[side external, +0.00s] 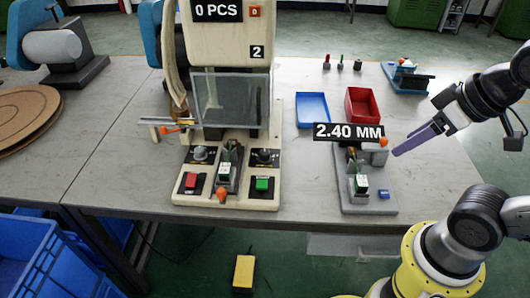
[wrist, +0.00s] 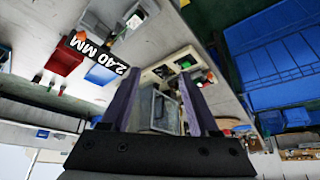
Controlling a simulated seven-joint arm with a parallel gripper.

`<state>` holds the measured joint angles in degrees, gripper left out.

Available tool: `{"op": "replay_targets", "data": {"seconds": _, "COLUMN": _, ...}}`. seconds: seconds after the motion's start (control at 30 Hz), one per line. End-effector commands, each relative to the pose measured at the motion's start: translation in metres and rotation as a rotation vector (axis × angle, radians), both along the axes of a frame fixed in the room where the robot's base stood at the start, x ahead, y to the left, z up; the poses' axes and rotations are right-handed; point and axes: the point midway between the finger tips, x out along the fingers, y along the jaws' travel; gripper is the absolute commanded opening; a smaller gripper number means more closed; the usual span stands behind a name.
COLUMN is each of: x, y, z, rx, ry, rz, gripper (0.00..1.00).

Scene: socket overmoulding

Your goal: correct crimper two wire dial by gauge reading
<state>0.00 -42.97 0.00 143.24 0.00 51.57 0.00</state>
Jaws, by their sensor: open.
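The crimper (side external: 231,25) labelled "2" stands left of centre on the table and shows "0 PCS". Its base has two dark panels with knobs, a left dial (side external: 200,153) and a right dial (side external: 265,156); their settings are too small to read. The gauge (side external: 380,207) stands to the right, with a sign (side external: 348,132) reading "2.40 MM"; the sign also shows in the wrist view (wrist: 97,54). My gripper (side external: 397,152) is just right of the gauge, apart from the crimper. In the wrist view its purple fingers (wrist: 159,78) are spread with nothing held between them.
A red button (side external: 190,181) and a green button (side external: 262,184) sit on the crimper base. A blue tray (side external: 312,110) and a red bin (side external: 362,105) lie behind the gauge. Bare table (side external: 310,180) separates crimper and gauge.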

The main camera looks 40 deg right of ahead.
Motion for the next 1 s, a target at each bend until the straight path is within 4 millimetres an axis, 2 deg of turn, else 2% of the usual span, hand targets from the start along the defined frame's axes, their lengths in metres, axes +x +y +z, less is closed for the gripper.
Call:
{"op": "replay_targets", "data": {"seconds": 0.17, "x": 0.0, "y": 0.0, "z": 0.0, "rx": 0.0, "ry": 0.0, "rz": 0.0, "gripper": 0.61}}
{"op": "replay_targets", "data": {"seconds": 0.27, "x": 0.0, "y": 0.0, "z": 0.0, "rx": 0.002, "ry": 0.0, "rz": -0.004, "gripper": 0.7}}
{"op": "replay_targets", "data": {"seconds": 0.4, "x": 0.001, "y": -0.001, "z": 0.001, "rx": 0.033, "ry": -0.006, "rz": -0.068, "gripper": 0.7}}
{"op": "replay_targets", "data": {"seconds": 0.47, "x": 0.006, "y": -0.003, "z": 0.009, "rx": 0.053, "ry": -0.031, "rz": -0.125, "gripper": 0.7}}
{"op": "replay_targets", "data": {"seconds": 0.53, "x": 0.02, "y": -0.008, "z": 0.025, "rx": 0.08, "ry": -0.074, "rz": -0.206, "gripper": 0.7}}
{"op": "replay_targets", "data": {"seconds": 0.67, "x": 0.062, "y": -0.015, "z": 0.051, "rx": 0.125, "ry": -0.109, "rz": -0.356, "gripper": 0.7}}
{"op": "replay_targets", "data": {"seconds": 0.8, "x": 0.121, "y": -0.016, "z": 0.064, "rx": 0.158, "ry": -0.118, "rz": -0.485, "gripper": 0.7}}
{"op": "replay_targets", "data": {"seconds": 0.9, "x": 0.173, "y": -0.01, "z": 0.059, "rx": 0.173, "ry": -0.11, "rz": -0.561, "gripper": 0.7}}
{"op": "replay_targets", "data": {"seconds": 1.0, "x": 0.226, "y": 0.003, "z": 0.037, "rx": 0.173, "ry": -0.091, "rz": -0.617, "gripper": 0.7}}
